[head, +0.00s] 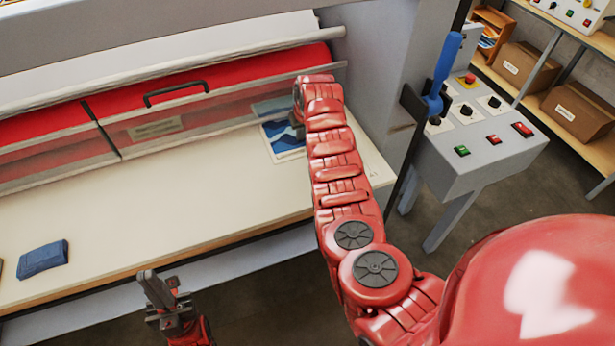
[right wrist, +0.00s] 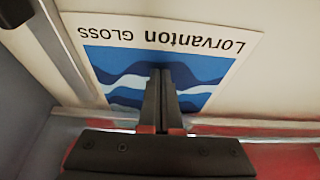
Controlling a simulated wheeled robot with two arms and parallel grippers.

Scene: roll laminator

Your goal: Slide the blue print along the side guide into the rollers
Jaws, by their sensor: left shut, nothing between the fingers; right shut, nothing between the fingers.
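The blue print (head: 283,140), a white-bordered sheet with blue waves, lies flat at the right end of the feed table, against the clear guard. In the right wrist view the print (right wrist: 110,62) reads "Lorvanton GLOSS" and its far edge reaches the metal bar (right wrist: 245,126). A pale strip, likely the side guide (right wrist: 64,48), runs beside it with a narrow gap. My right gripper (right wrist: 161,75) is shut and empty, its fingertips over the print; contact is unclear. My left gripper (head: 156,287) is shut and empty before the table's front edge. The roller nip is hidden.
A red guard with a black handle (head: 176,92) spans the table's back. A folded blue cloth (head: 42,258) lies at the front left. The table's middle (head: 170,205) is clear.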

